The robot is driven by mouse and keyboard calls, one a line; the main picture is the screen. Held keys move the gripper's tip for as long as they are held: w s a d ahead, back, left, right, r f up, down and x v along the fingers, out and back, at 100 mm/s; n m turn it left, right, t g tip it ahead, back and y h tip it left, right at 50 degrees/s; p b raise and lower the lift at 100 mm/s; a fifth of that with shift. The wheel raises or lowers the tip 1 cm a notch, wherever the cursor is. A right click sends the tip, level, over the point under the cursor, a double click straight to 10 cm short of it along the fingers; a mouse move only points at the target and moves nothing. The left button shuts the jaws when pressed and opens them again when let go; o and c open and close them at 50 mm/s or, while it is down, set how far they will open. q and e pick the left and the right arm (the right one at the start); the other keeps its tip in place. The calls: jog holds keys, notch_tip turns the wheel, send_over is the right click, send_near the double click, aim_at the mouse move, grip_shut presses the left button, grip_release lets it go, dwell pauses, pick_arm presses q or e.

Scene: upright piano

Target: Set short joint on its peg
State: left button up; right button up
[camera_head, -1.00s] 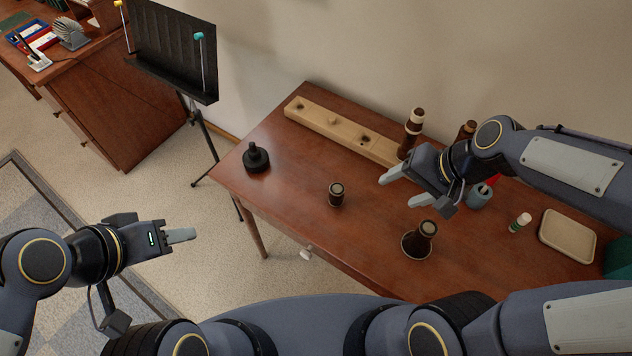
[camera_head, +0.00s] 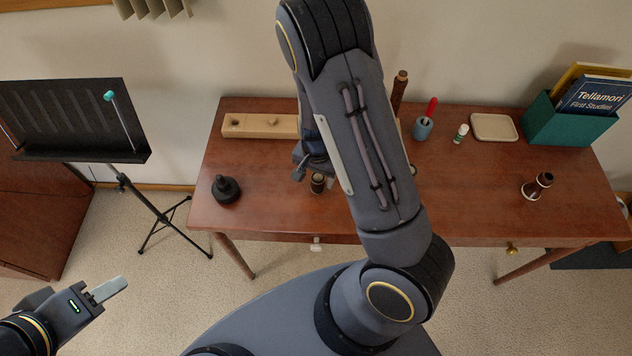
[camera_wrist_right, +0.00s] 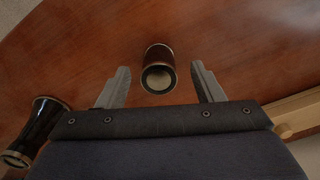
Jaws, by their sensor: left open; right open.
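The short joint (camera_head: 318,184), a small dark brown barrel with pale rings, stands on the table, partly beside my right arm. In the right wrist view the short joint (camera_wrist_right: 158,70) lies between my open right gripper's (camera_wrist_right: 160,88) fingers, just beyond the tips, with no contact visible. In the head view my right gripper (camera_head: 305,170) is mostly hidden by its own arm. The pale wooden peg board (camera_head: 262,126) is at the table's back, its right part covered by my arm; a peg (camera_wrist_right: 284,131) shows in the wrist view. My left gripper (camera_head: 108,290) is open and empty, off the table.
A black knobbed piece (camera_head: 226,190) stands at the table's left. A dark bell (camera_head: 538,187) is at the right. Behind are a brown joint (camera_head: 399,92), blue cup (camera_head: 423,129), glue stick (camera_head: 461,134), tray (camera_head: 494,128) and green book box (camera_head: 560,128). A music stand (camera_head: 75,120) stands left.

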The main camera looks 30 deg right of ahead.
aim_at(317, 184)
notch_tip(317, 184, down, 4)
jog(key=shift+f, duration=0.1)
jog(key=c, duration=1.1)
